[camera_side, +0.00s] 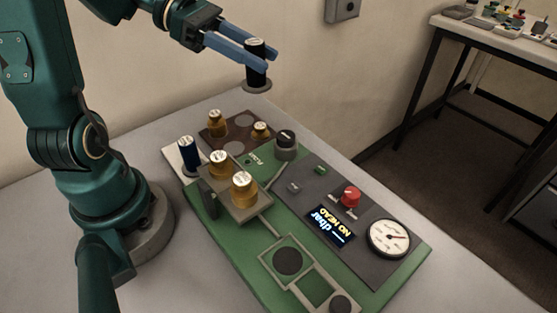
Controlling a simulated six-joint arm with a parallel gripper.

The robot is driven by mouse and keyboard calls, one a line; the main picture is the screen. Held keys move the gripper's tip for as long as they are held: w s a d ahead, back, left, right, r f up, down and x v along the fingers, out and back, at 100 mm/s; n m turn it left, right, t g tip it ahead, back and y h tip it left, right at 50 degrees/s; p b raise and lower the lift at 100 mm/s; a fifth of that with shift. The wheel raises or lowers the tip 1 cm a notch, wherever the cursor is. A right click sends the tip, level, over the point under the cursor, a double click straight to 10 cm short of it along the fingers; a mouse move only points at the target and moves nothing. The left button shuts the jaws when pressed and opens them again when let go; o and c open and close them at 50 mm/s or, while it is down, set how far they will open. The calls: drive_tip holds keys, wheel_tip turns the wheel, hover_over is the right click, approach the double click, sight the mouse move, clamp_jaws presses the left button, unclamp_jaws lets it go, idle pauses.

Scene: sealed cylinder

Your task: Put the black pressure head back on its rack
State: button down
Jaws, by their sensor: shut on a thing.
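My gripper (268,70) has long blue fingers, shut on the black pressure head (256,73). The head is a black upright cylinder with a pale top and a wide grey flange at its bottom. It hangs in the air above the back of the table, clear of the things below. A brown board (240,122) lies beneath and to the left, with two brass pieces (217,124) and bare round spots on it. A raised tan rack (241,209) in front of it carries two larger brass pieces (243,188). I cannot tell which holder is the head's rack.
A blue cylinder (188,154) stands at the left. A green panel (237,256) holds a black knob (286,146), a red knob (350,196), a display reading "NO HEAD" (329,226) and a round gauge (389,238). A side table (490,36) stands at the right.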

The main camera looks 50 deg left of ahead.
drive_tip(key=shift+w+a+f+n+t+y, duration=0.2)
drive_tip(key=shift+w+f+n+t+y, duration=0.1)
drive_tip(key=shift+n+t, duration=0.2)
drive_tip(key=shift+s+d+r+m+g+h, duration=0.35)
drive_tip(key=shift+m+g+h, duration=0.15)
drive_tip(key=shift+m+g, duration=0.2)
drive_tip(key=s+d+f+m+g, duration=0.3)
drive_tip(key=s+d+m+g, duration=0.3)
drive_tip(key=d+m+g, duration=0.3)
drive_tip(key=m+g, duration=0.3)
drive_tip(key=g, duration=0.2)
drive_tip(key=shift+d+f+m+y, duration=0.3)
drive_tip(key=shift+m, duration=0.1)
drive_tip(key=x, duration=0.4)
drive_tip(key=w+f+x, duration=0.1)
drive_tip(key=x, duration=0.3)
drive_tip(key=w+x, duration=0.1)
drive_tip(key=x, duration=0.4)
drive_tip(key=shift+w+d+f, duration=0.15)
drive_tip(key=shift+d+f, duration=0.25)
drive_tip(key=shift+f, duration=1.8)
drive_tip(key=shift+f, duration=0.25)
